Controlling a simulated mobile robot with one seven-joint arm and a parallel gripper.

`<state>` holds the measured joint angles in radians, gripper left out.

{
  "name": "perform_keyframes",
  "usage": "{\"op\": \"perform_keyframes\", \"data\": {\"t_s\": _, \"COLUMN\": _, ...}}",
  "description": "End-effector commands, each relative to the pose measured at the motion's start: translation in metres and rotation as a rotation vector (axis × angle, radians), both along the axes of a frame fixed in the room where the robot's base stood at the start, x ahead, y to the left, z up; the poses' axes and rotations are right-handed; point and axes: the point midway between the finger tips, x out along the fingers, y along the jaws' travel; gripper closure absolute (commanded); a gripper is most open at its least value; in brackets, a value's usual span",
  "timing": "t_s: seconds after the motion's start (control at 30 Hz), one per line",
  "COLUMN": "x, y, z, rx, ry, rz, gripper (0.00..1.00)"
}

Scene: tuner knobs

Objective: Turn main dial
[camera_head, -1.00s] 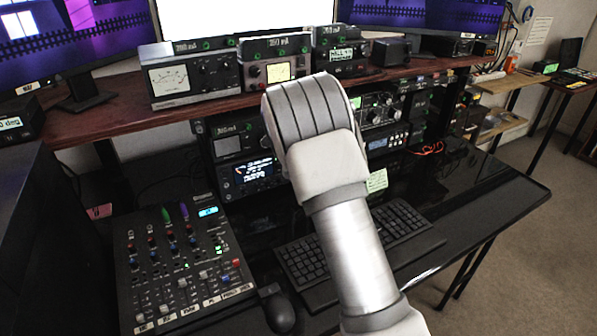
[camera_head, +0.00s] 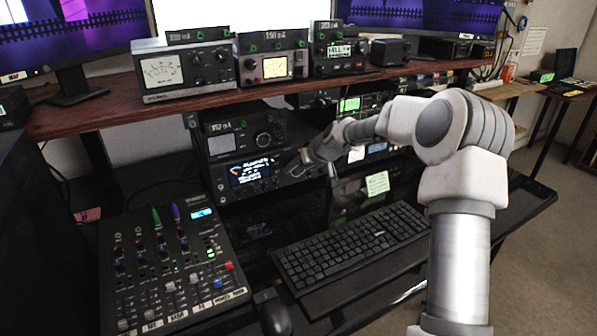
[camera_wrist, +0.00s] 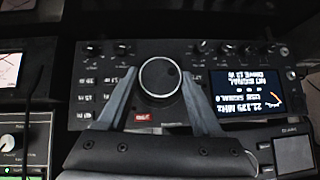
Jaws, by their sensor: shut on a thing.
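The main dial (camera_wrist: 160,77) is a large round black knob with a pale rim, on the black radio's front panel. The radio (camera_head: 245,185) is in the lower row under the wooden shelf, with a lit display (camera_head: 250,172); in the wrist view the panel appears upside down, with the display (camera_wrist: 245,95) to the right. My gripper (camera_wrist: 159,78) has one finger on each side of the dial and is shut on it. In the head view my gripper (camera_head: 302,160) reaches the radio's right part from the right and largely hides the dial.
Another radio (camera_head: 243,140) sits directly above. A mixer (camera_head: 175,265) with several knobs and sliders, a keyboard (camera_head: 350,245) and a mouse (camera_head: 275,315) are on the desk. The wooden shelf (camera_head: 110,112) bears meters and radios above my forearm. Small knobs (camera_wrist: 121,48) are close to the fingers.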

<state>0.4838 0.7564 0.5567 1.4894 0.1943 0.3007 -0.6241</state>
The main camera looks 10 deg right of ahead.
Motion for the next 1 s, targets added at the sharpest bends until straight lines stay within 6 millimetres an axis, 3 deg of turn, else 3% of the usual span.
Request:
{"op": "perform_keyframes", "data": {"t_s": 0.5, "x": 0.0021, "y": -0.0055, "z": -0.0025, "rx": 0.386, "ry": 0.124, "rz": -0.003, "gripper": 0.89}}
{"op": "perform_keyframes", "data": {"t_s": 1.0, "x": 0.002, "y": -0.0054, "z": -0.0033, "rx": 0.505, "ry": 0.164, "rz": -0.002, "gripper": 0.89}}
